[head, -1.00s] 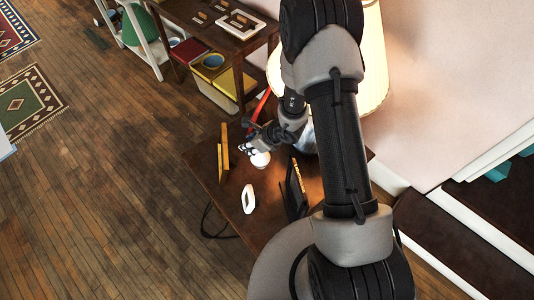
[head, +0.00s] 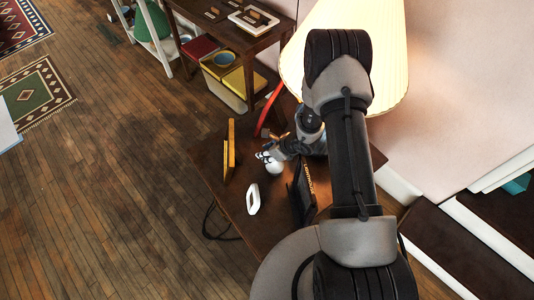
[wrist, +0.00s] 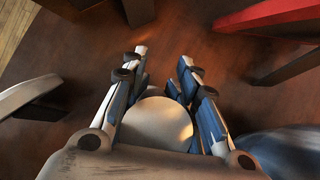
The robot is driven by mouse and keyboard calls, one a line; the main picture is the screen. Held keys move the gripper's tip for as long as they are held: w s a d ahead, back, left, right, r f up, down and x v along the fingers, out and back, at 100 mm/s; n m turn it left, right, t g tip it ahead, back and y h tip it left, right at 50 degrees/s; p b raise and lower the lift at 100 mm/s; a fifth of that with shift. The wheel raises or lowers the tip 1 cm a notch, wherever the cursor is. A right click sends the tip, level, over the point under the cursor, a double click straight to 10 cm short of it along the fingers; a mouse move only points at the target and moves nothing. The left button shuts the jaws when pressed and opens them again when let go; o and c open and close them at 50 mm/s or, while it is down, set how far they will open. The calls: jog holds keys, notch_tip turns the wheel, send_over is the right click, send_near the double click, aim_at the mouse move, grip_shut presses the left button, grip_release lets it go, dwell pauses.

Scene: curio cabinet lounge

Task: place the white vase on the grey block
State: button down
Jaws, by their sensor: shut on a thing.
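The white vase shows as a pale rounded shape (wrist: 155,120) between my fingers in the wrist view. In the head view it is a small white ball-like shape (head: 274,168) just under my gripper (head: 268,155), over the dark wooden table. My gripper (wrist: 163,62) is shut on the vase, with a finger on each side of it; the fingertips reach past it. The vase's lower part is hidden, and I cannot tell its height above the table. I cannot make out the grey block in either view; my arm covers part of the table.
A white ring-shaped ornament (head: 253,198) stands nearer on the table (head: 232,200). Yellow upright panels (head: 229,150) are at the left edge, a dark frame (head: 302,195) at the right.

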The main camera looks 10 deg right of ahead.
jog(key=c, duration=1.2)
grip_release()
